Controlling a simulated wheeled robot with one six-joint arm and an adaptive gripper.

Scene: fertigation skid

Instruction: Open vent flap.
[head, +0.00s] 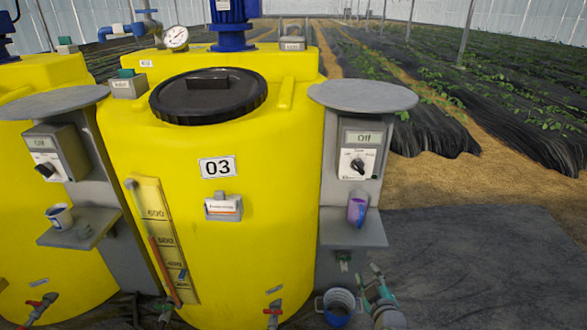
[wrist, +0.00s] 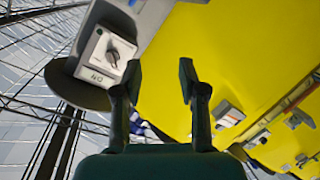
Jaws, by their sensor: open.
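No part is clearly marked as a vent flap. Grey fittings on the yellow tank 03 (head: 270,160) include a labelled one with a small tab (head: 223,207) under the number plate, and a small box (head: 292,43) on top. Their lettering is too small to read, so I cannot tell which is the flap. The tabbed fitting also seems to show in the wrist view (wrist: 228,113). My dark green gripper (wrist: 187,75) is open and empty, below and in front of the tank and control box. In the head view, it seems to be the teal shape at the lower right (head: 380,290).
A control box (head: 358,158) reading "Off" stands right of the tank, above a shelf (head: 350,230) with a purple cup (head: 357,208). A bucket (head: 338,305) sits below. A sight gauge (head: 160,235) runs down the tank's left. The floor at right (head: 480,270) is clear.

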